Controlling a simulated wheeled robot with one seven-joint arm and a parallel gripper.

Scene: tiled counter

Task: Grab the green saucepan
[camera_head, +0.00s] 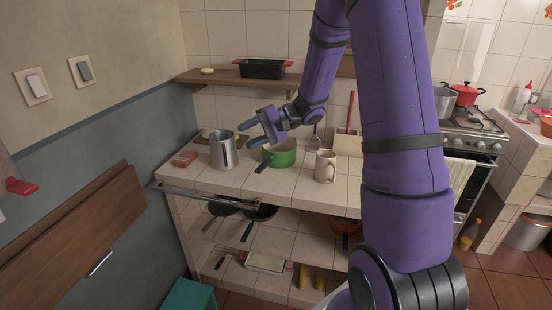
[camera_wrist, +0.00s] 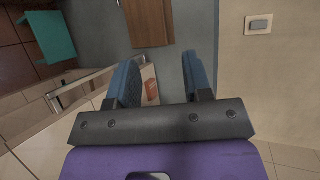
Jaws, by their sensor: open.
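The green saucepan (camera_head: 281,157) stands on the tiled counter, with its dark handle (camera_head: 262,168) pointing toward the front edge. My gripper (camera_head: 248,132) is above and to the left of the pan, with its blue fingers apart and nothing between them. Part of the pan's rim and inside is hidden behind my gripper and wrist. In the wrist view my gripper (camera_wrist: 160,80) points past the counter toward the wall and floor. The saucepan does not show there.
A metal pitcher (camera_head: 223,152) stands left of the pan, close under my fingers. A beige mug (camera_head: 325,167) stands to the right. A reddish block (camera_head: 185,158) lies at the left; it also shows in the wrist view (camera_wrist: 151,90). A shelf (camera_head: 222,78) with a black pan (camera_head: 262,69) hangs behind.

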